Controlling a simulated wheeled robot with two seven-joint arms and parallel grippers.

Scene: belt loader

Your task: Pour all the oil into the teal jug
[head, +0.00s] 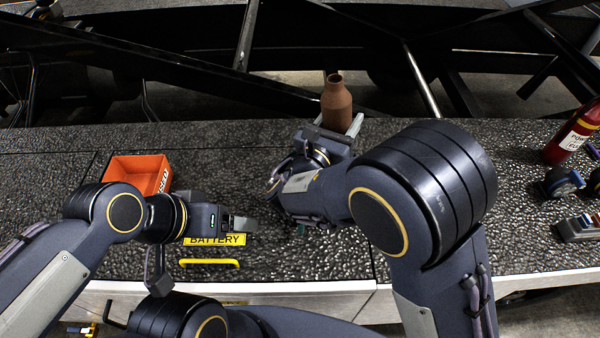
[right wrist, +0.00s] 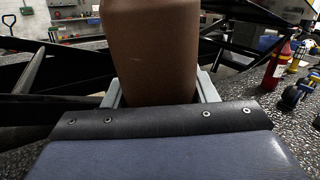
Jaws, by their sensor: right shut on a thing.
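A brown bottle (head: 337,104) with a narrow neck is held upright near the far edge of the dark textured surface. My right gripper (head: 340,124) is shut on it, with one finger on each side. In the right wrist view the bottle's body (right wrist: 152,50) stands between the fingers; its neck is out of frame. The oil cannot be seen. A small teal patch (head: 300,229) shows below my right wrist; my arm hides the rest, so I cannot tell whether it is the teal jug. My left gripper (head: 242,223) is low over the surface, with nothing visible in it; its finger gap is unclear.
An orange bin (head: 138,171) stands at the left. A yellow BATTERY label (head: 215,240) and yellow handle (head: 210,263) lie near the front edge. Dark metal beams run behind the surface.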

